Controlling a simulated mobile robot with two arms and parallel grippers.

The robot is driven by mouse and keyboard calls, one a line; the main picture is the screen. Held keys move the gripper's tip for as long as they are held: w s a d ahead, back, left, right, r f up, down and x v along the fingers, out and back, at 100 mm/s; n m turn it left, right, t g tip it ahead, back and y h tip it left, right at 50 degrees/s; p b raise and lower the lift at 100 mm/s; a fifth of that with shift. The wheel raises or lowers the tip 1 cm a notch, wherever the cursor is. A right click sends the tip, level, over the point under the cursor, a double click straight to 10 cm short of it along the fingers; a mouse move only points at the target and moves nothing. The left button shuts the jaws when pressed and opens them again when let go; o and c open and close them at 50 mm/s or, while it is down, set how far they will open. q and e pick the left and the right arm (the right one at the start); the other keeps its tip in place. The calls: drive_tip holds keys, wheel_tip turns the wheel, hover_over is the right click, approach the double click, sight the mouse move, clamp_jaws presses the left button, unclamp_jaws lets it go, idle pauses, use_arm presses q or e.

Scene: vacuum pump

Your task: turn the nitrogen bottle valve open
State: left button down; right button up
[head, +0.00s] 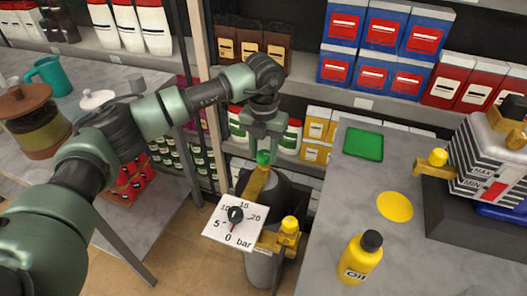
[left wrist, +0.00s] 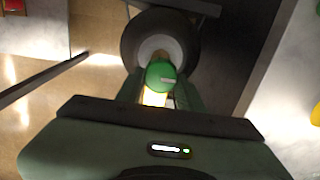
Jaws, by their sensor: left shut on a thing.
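The nitrogen bottle (head: 262,265) stands on the floor between two tables, dark at its shoulder and grey below. A green valve knob (head: 263,158) sits on top of its brass fitting. My left gripper (head: 264,150) points down from above and is shut on the green knob. In the left wrist view the knob (left wrist: 160,74) is between the two fingers. A yellow-capped fitting (head: 289,228) is at the bottle's right. My right gripper is not in view.
The right table (head: 335,240) holds a yellow oil bottle (head: 361,260), a yellow disc (head: 395,206), a green tray (head: 363,144) and the pump (head: 490,160). The left table (head: 80,130) holds a teal mug (head: 48,76) and jars. Stocked shelves stand behind.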

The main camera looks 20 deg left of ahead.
sight(264, 155)
use_arm(q)
drive_tip(key=shift+r, duration=0.1)
idle(0.3)
drive_tip(key=c, duration=0.9)
unclamp_jaws()
wheel_tip(264, 155, up, 8)
drive_tip(key=shift+f+b, duration=0.15)
drive_tip(key=shift+b, duration=0.4)
